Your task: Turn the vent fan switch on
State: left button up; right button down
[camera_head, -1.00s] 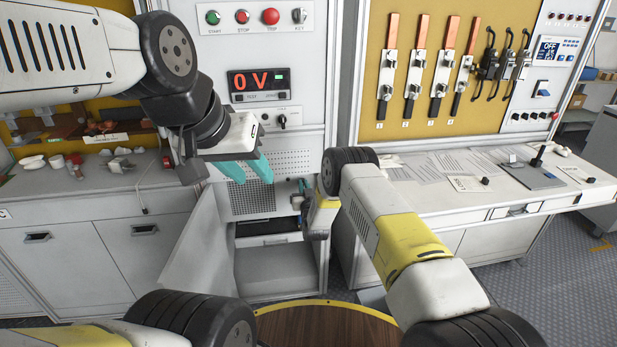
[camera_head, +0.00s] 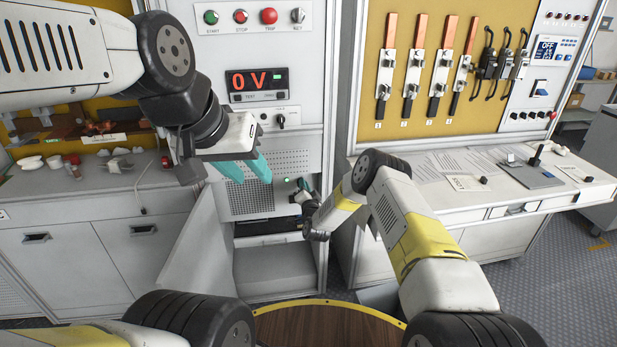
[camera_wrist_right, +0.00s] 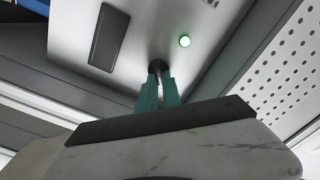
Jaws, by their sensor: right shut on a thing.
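My left gripper (camera_head: 245,168) is open and empty, in front of the cabinet's perforated panel.
The red display (camera_head: 257,82) reads 0 V, with a dark knob (camera_head: 282,120) below it. A cabinet door (camera_head: 195,250) stands open at the left of the bay. A desk (camera_head: 480,195) with papers is at the right. A round wooden top (camera_head: 325,328) is in front.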

jog(key=shift+d+f+m, duration=0.1)
jog(key=shift+d+m, duration=0.05)
jog(key=shift+m, duration=0.85)
jog(key=c, duration=1.5)
grip_release()
jog(key=v, duration=0.7)
jog(key=shift+s+d, duration=0.1)
jog(key=shift+s, duration=0.25)
